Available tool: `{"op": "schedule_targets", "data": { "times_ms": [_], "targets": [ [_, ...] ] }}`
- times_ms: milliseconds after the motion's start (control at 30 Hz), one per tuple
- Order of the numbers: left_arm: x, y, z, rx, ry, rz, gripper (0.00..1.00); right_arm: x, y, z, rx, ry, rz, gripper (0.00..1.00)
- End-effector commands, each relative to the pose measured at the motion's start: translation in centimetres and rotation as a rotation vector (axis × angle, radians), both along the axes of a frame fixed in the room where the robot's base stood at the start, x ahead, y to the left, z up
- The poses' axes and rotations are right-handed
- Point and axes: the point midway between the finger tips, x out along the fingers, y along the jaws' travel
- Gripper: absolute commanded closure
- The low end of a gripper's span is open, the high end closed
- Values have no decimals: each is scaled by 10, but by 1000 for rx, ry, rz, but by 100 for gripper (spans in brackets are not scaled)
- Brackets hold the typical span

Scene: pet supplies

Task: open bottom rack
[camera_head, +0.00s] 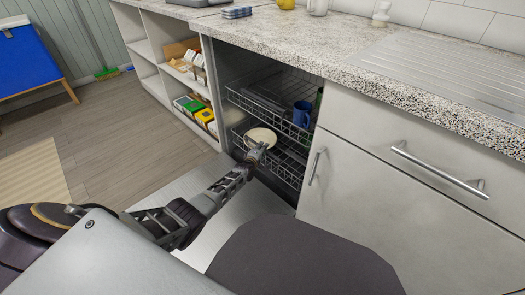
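The dishwasher's bottom rack (285,167) is a dark wire rack inside the open cavity under the counter. A round cream plate (262,136) stands in its left part. The top rack (265,107) is above it and holds a blue mug (302,113). My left gripper (258,152) reaches to the front of the bottom rack, just below the plate in the picture. Its fingers are small and dark here; I cannot tell whether they are open or touch the rack. My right gripper is not in view.
The dishwasher door (245,212) lies folded down under my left arm. A cabinet door with a handle (316,166) borders the cavity at right. Open shelves (190,88) with boxes stand at left.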

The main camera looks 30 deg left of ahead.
Motion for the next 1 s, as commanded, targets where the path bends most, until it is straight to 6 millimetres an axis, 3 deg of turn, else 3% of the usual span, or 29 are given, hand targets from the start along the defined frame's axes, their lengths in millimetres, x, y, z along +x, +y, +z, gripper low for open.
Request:
{"op": "schedule_targets", "data": {
  "times_ms": [433,600,1000],
  "targets": [
    [2,0,-1,0,1,0,77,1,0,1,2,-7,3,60],
    [2,0,-1,0,1,0,99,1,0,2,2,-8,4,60],
    [1,0,-1,0,2,0,100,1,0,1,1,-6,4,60]
  ]
}}
